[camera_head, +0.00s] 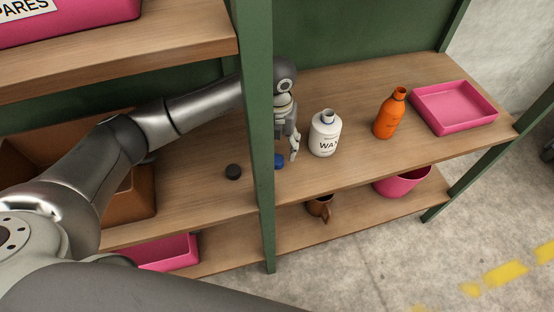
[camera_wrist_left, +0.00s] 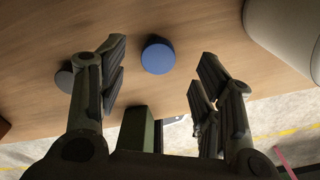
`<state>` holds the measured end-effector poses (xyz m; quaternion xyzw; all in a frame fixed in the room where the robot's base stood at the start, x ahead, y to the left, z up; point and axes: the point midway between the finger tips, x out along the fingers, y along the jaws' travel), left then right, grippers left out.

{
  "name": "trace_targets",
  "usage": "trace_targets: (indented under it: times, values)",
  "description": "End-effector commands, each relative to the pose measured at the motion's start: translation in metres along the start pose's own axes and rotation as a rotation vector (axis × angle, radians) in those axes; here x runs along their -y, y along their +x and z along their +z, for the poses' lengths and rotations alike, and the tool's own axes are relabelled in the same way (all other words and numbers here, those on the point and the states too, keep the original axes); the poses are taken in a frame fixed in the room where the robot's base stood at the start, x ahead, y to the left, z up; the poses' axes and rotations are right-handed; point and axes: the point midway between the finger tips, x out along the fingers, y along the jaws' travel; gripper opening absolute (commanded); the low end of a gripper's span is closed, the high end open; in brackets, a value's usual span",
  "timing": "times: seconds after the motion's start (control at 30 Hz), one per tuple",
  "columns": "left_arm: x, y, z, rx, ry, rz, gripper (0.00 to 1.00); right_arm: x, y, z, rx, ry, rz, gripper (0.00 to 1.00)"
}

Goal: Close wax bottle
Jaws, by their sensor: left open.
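The white bottle (camera_head: 325,138) stands upright on the shelf, with black letters beginning "WA" on its label and an uncapped neck. Its lower body shows at the upper right in the left wrist view (camera_wrist_left: 286,32). My left gripper (camera_head: 286,154) is open and empty beside the cap. In the left wrist view the blue cap (camera_wrist_left: 158,57) appears between the fingertips, with no contact visible. My right gripper is not in view.
A dark cap (camera_head: 233,172) lies left of the green post (camera_head: 259,130). An uncapped orange bottle (camera_head: 389,116) and a pink tray (camera_head: 454,106) stand to the right. A brown mug (camera_head: 320,206) and pink bucket (camera_head: 402,184) are on the shelf below. Bare shelf lies in front of the bottles.

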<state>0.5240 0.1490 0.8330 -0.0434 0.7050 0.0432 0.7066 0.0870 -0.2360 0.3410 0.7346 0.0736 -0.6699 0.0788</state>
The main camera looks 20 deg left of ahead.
Motion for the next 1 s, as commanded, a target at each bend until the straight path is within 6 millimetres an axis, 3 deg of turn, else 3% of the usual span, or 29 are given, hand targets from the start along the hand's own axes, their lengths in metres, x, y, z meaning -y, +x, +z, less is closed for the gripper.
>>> trace_targets:
  times: [0.3,0.67,0.93,1.0]
  values:
    - [-0.001,0.041,-0.006,-0.004,0.000,0.001,0.59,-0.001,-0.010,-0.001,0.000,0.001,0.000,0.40]
    - [-0.001,0.043,-0.005,-0.002,0.001,0.001,0.59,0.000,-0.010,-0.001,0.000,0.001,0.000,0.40]
    - [-0.001,0.043,-0.005,-0.002,0.000,0.001,0.26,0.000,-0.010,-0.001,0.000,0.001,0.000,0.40]
    - [-0.001,0.043,-0.005,-0.002,0.000,0.001,0.25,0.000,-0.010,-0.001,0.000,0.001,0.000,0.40]
